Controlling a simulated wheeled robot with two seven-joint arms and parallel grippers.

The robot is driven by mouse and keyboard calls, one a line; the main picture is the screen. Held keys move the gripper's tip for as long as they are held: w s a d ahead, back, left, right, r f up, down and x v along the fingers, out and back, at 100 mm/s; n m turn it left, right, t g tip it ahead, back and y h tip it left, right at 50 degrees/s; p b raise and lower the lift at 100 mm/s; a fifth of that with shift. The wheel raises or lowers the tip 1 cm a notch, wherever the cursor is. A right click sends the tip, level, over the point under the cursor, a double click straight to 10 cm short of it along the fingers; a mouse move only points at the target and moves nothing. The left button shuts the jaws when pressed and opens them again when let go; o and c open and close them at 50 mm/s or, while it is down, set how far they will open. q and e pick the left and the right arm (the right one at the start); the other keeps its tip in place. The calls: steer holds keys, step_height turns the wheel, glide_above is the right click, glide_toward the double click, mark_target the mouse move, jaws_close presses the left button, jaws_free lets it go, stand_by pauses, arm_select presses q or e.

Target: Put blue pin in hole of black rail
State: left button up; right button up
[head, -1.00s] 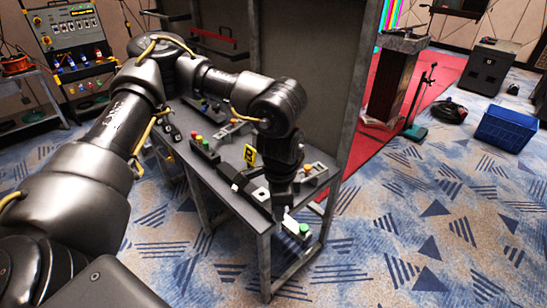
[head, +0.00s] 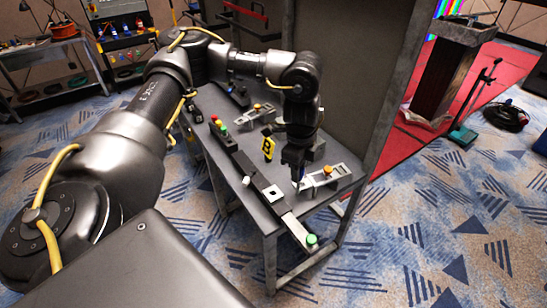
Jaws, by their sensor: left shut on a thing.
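My left gripper (head: 297,183) points down just right of that end, above the table. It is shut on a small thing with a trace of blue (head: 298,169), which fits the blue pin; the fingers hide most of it. I cannot tell whether its tip touches anything. My right gripper is not in view.
The grey table (head: 240,213) has an upright panel (head: 350,80) behind it.

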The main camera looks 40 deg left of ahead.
arm_select(q)
steer(key=w+a+f+m+b, duration=0.1)
steer(key=a+f+m+b, duration=0.4)
steer(key=a+f, duration=0.3)
steer(key=shift+w+a+f+b, duration=0.3)
steer(key=shift+a+b, duration=0.3)
steer(key=shift+a, duration=0.6)
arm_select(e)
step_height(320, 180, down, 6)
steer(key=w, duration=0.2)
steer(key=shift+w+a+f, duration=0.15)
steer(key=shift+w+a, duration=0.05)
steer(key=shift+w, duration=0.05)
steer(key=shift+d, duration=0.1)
arm_select(q)
steer(key=shift+p, duration=0.3)
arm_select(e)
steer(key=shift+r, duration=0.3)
arm_select(q)
steer(key=shift+f, duration=0.35)
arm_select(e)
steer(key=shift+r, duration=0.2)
arm_select(q)
steer(key=shift+f, duration=0.35)
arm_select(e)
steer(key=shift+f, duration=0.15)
arm_select(q)
steer(key=shift+f, duration=0.45)
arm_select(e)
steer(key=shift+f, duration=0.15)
